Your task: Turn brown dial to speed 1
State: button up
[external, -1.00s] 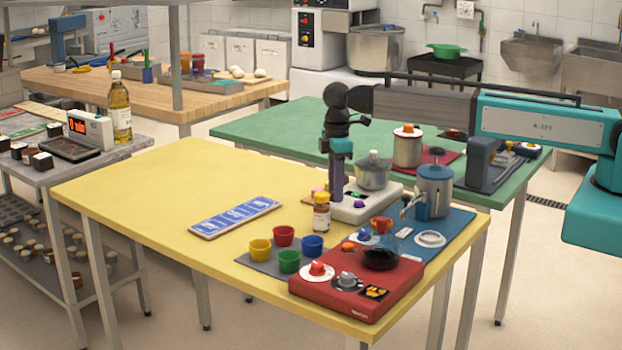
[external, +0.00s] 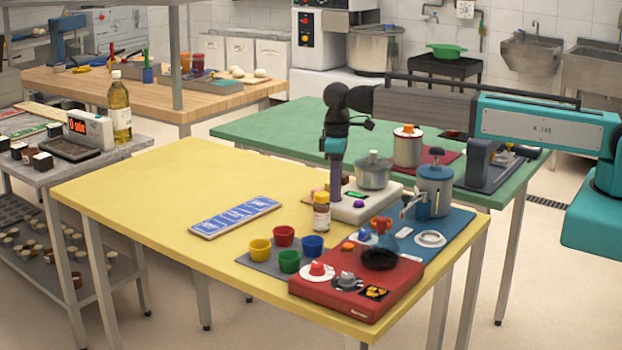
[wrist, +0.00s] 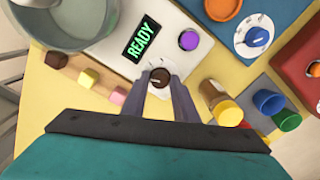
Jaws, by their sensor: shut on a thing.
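The brown dial (wrist: 159,82) sits on the front of a white appliance (wrist: 108,25) with a green display reading READY (wrist: 142,40). A white pointer line and a pale ring show at the dial. My gripper (wrist: 160,76) is shut on the dial, one finger on each side. A purple dial (wrist: 189,40) is beside it on the same appliance. In the external view my gripper (external: 335,190) reaches down to the left end of the white appliance (external: 375,204). The brown dial is hidden there, and its speed marks are too small to read.
A steel pot (external: 374,172) stands on the appliance. Small cubes (wrist: 88,77) lie close to my gripper. A yellow-capped bottle (wrist: 227,110) and several coloured cups (external: 283,236) stand near. A red unit (external: 345,290) is at the front right. The yellow table's left side is mostly clear.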

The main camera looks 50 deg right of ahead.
jog(key=o, duration=1.1)
jog(key=shift+c, duration=0.2)
jog(key=shift+r, duration=0.15)
notch_tip(320, 180, up, 14)
jog(key=b, duration=0.3)
jog(key=shift+f, duration=0.2)
jog(key=shift+f, duration=0.2)
jog(key=shift+f+p, duration=1)
jog(key=shift+f, duration=3.9)
jog(key=shift+r, duration=0.15)
jog(key=shift+f+p, duration=0.6)
jog(key=shift+f, duration=1.45)
jog(key=shift+r+n+p, duration=0.1)
jog(key=shift+n+p, duration=0.25)
jog(key=shift+n, duration=1.95)
